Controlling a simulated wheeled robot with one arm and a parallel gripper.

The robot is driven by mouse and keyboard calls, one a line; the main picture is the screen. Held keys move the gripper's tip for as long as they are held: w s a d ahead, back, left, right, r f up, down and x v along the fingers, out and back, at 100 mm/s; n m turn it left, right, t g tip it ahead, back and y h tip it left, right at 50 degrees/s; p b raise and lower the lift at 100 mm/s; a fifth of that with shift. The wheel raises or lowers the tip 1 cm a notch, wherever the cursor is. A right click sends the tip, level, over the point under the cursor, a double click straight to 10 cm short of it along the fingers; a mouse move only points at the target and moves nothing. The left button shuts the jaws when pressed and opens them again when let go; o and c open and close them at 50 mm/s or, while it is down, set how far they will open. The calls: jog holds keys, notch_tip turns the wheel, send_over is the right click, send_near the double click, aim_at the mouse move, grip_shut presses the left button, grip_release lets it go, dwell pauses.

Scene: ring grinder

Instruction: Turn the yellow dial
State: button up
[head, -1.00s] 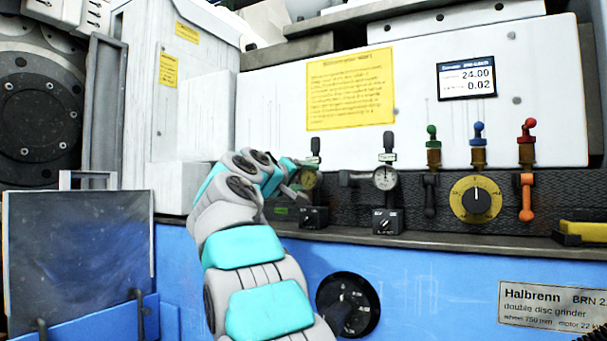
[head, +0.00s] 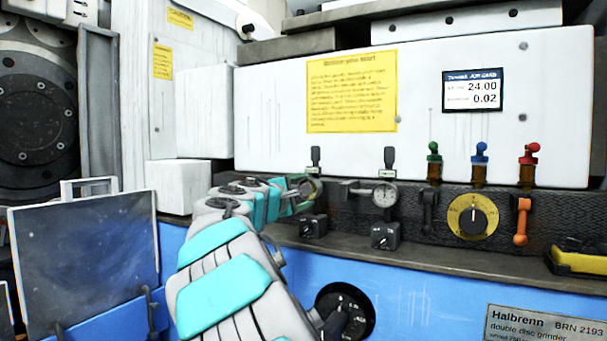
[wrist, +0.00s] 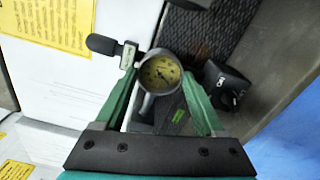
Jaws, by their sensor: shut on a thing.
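A round gauge with a yellow face (wrist: 160,73) sits on the dark textured panel, below a black lever. In the wrist view the green fingers of my gripper (wrist: 159,79) are at its two sides, closed on its rim. In the head view my gripper (head: 303,193) is at the left end of the panel and largely hides this gauge. A yellow dial with a black centre knob (head: 472,216) is far to the right on the same panel, apart from my gripper. A white mark on its knob points up.
A white-faced gauge (head: 385,194) and black switch boxes (head: 385,236) are right of my gripper. A ledge runs below the panel.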

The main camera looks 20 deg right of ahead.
jog(key=n+p, duration=0.2)
jog(key=n, duration=0.8)
jog(key=shift+f, duration=0.2)
dwell(0.5)
jog(key=o, duration=1.3)
jog(key=shift+o, duration=0.2)
jog(key=shift+a, duration=0.1)
jog(key=v, duration=0.7)
jog(key=shift+s+a, duration=0.25)
jog(key=shift+a, duration=0.05)
